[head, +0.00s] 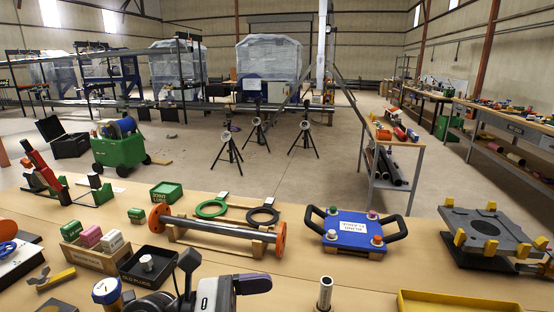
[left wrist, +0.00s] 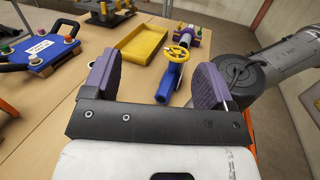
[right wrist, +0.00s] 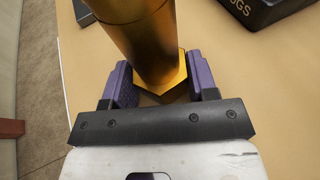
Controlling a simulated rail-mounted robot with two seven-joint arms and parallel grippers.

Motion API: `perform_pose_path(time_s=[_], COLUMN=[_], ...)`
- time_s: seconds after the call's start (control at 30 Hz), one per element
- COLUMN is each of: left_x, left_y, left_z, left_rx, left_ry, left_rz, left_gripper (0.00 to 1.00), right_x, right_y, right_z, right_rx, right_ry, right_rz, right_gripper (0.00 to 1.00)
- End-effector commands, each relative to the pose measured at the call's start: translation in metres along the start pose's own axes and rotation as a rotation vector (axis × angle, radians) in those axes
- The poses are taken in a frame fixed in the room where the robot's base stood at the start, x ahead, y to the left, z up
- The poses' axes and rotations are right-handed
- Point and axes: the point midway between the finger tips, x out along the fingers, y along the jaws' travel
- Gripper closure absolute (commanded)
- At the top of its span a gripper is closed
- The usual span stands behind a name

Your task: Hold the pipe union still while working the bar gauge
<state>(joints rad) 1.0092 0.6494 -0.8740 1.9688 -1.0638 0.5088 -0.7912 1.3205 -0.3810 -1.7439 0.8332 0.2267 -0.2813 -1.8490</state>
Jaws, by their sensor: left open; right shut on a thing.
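In the right wrist view my right gripper (right wrist: 160,90) is shut on a gold-brown metal piece (right wrist: 145,40), a thick cylinder with an angular base, possibly the pipe union; its upper end is out of frame. In the left wrist view my left gripper (left wrist: 158,85) is open and empty, its purple fingers wide apart. Beyond its fingers lies a blue fitting (left wrist: 169,84) with a yellow handwheel (left wrist: 179,53). I cannot tell a bar gauge for sure. In the head view one gripper (head: 222,275) shows at the bottom edge; my right gripper is not seen there.
A yellow tray (head: 402,302) lies at the front right. A blue plate with black handles (head: 350,226) and a long pipe on a wooden cradle (head: 219,232) lie behind. A black plug bin (head: 133,278) stands left. An upright metal tube (head: 325,293) stands at front centre.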

Motion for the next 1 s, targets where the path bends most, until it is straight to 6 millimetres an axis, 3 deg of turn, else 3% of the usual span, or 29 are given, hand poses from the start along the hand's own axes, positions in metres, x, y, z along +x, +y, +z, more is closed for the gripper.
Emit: perform_pose_path(time_s=[0.17,0.27,0.47,0.7,0.9,1.0], left_x=[-0.019,-0.041,-0.118,-0.216,-0.275,-0.294], left_y=[0.039,0.06,0.102,0.129,0.134,0.133], left_z=[-0.015,-0.029,-0.043,-0.022,0.002,0.012], left_rx=[0.097,0.162,0.244,0.211,0.139,0.11], left_ry=[0.297,0.503,0.947,1.334,1.522,1.579], left_rz=[-0.021,-0.048,-0.115,-0.159,-0.177,-0.182], left_gripper=[0.22,0.22,0.22,0.22,0.22,0.22], right_x=[0.0,0.0,0.0,0.0,0.0,0.0], right_y=[-0.001,-0.001,-0.001,-0.001,0.0,0.0], right_z=[-0.001,-0.001,-0.001,-0.001,-0.001,-0.001], right_rx=[0.0,0.0,0.0,0.0,0.0,0.0], right_ry=[0.001,0.001,0.001,0.001,0.001,0.001], right_rz=[-0.001,-0.001,-0.001,-0.001,-0.001,-0.001], right_gripper=[0.75,0.75,0.75,0.75,0.75,0.75])
